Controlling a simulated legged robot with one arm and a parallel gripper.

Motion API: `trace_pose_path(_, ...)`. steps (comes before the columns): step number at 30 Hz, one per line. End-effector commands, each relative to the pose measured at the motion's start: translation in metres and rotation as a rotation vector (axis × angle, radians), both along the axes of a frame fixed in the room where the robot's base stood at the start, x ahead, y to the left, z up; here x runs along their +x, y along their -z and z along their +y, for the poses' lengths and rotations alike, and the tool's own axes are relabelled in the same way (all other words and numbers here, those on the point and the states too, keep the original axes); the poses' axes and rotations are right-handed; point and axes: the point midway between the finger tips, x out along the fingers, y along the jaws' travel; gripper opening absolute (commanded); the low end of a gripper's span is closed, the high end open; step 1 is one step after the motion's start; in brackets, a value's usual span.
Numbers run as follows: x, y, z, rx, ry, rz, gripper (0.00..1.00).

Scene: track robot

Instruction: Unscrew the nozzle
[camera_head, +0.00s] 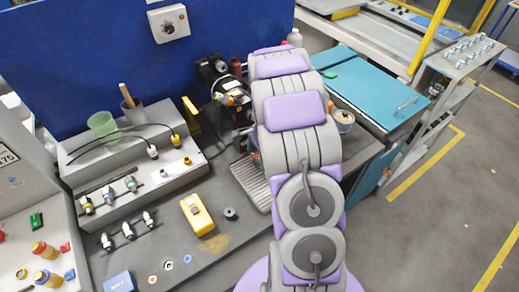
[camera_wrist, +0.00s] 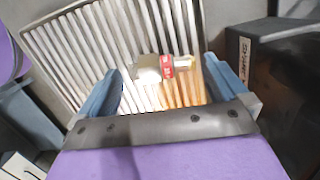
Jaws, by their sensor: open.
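A small part (camera_wrist: 167,67) with a pale body, a red band and a narrower yellowish end lies between my fingers in the wrist view. I take it for the nozzle, but cannot tell for certain. It is seen against a slatted metal grille (camera_wrist: 68,42). My gripper (camera_wrist: 164,80) is open, with one blue-grey finger on each side of the part and visible space between. Whether the part rests on the grille or is mounted above it is unclear.
A stepped grey rack (camera_head: 120,165) with several small fittings stands left on the bench. A yellow device (camera_head: 197,214) and a small black ring (camera_head: 231,213) lie nearer. Dark equipment (camera_head: 222,88) stands behind the grille. A dark box (camera_wrist: 285,75) is close on the right in the wrist view.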

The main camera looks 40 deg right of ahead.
Motion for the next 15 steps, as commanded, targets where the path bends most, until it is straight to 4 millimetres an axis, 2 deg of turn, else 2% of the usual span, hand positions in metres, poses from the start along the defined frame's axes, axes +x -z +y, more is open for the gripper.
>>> trace_pose_path(4,0.0000,0.0071,0.0016,0.001,0.000,0.000,1.00)
trace_pose_path(12,0.0003,0.0076,0.0026,0.000,-0.001,0.000,1.00)
trace_pose_path(15,0.0002,0.0075,0.0022,0.000,0.000,0.000,0.92)
